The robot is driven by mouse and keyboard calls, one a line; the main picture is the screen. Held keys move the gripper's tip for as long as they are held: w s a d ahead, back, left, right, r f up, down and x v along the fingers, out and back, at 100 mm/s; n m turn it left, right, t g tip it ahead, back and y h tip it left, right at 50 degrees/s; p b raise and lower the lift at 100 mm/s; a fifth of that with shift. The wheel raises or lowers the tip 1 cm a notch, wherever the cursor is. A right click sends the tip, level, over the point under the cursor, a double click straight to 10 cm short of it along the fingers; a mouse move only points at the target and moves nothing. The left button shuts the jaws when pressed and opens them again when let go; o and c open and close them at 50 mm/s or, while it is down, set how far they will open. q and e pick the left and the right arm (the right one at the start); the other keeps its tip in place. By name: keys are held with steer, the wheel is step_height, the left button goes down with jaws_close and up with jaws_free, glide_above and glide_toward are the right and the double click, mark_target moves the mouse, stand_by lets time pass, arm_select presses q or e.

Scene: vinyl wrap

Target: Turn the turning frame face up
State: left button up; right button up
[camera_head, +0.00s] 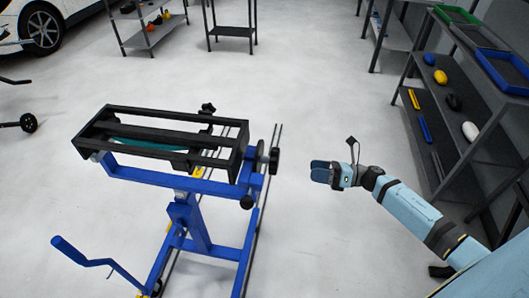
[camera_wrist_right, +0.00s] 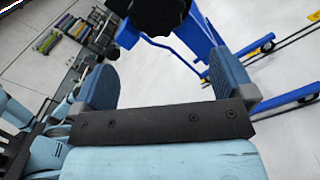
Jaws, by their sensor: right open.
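The turning frame (camera_head: 175,137) is a black rectangular frame with crossbars, mounted on a blue stand (camera_head: 190,215). A teal piece shows beneath its bars. A black knob (camera_head: 274,160) sits at the right end of its axle; the wrist view shows a dark knob (camera_wrist_right: 155,15) just beyond my fingers. My right gripper (camera_head: 322,171) is to the right of that knob, apart from it, pointing left toward the stand. In the right wrist view its two blue fingers (camera_wrist_right: 160,80) stand wide apart with nothing between them. My left gripper is out of view.
A blue crank handle (camera_head: 85,262) sticks out at the stand's lower left. A dark shelf (camera_head: 465,120) with trays and small items stands at right. More racks (camera_head: 150,35) and a white car (camera_head: 45,25) are at the back. The pale floor between is clear.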

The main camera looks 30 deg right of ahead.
mark_target(272, 163)
steer(key=p+x, duration=0.1)
steer(key=x, duration=0.5)
steer(key=p+x, duration=0.2)
steer(key=x, duration=0.5)
steer(key=shift+s+r, duration=0.15)
steer(key=shift+r, duration=0.05)
steer(key=shift+w+a+f, duration=0.1)
steer(key=shift+w+a, duration=0.15)
steer(key=shift+a, duration=0.1)
steer(key=c, duration=1.1)
